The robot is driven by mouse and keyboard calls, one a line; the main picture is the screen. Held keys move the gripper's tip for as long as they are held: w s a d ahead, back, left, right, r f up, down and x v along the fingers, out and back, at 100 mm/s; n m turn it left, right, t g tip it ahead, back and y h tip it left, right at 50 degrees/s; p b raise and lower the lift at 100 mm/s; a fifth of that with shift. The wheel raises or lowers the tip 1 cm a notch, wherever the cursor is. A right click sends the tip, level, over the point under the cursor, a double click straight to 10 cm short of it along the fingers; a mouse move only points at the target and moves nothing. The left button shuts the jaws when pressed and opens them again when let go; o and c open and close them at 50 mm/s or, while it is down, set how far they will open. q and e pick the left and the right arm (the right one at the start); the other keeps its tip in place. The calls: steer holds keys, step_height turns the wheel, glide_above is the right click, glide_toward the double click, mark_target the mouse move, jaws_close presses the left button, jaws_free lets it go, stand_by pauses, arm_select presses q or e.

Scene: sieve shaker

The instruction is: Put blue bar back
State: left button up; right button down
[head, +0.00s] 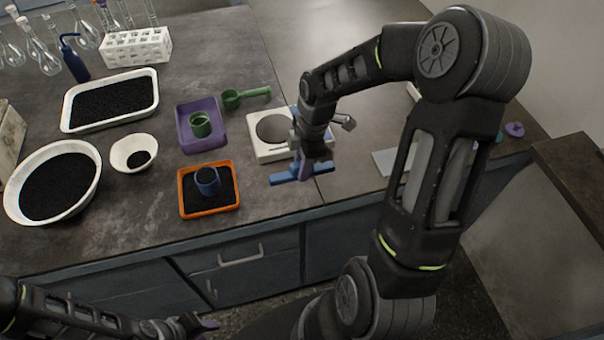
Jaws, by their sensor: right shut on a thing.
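The blue bar (287,178) is in the jaws of my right gripper (310,168), which is shut on it. The bar lies crosswise, roughly level, near the front edge of the counter. I cannot tell whether it touches the counter. Just behind it is a white device (262,151) with a round grey top; my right gripper and wrist hide its right part. A bit of blue shows at the device's back right. My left gripper (203,323) is low at the bottom edge, away from the counter top, and its jaws are unclear.
Left of the device are an orange tray (183,212) with black grains and a blue cup (208,181), and a purple tray (185,137) with a green cup (200,124). A green scoop (232,99) lies behind. Bowls of black grains stand farther left. A flat grey plate (384,161) lies right.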

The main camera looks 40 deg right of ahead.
steer(key=shift+f, duration=1.85)
steer(key=shift+f, duration=0.2)
steer(key=c, duration=1.2)
jaws_free()
steer(key=shift+r, duration=0.15)
steer(key=r, duration=0.4)
steer(key=d+r, duration=0.1)
steer(key=r, duration=0.7)
steer(key=shift+s+d, duration=0.3)
steer(key=shift+d, duration=0.05)
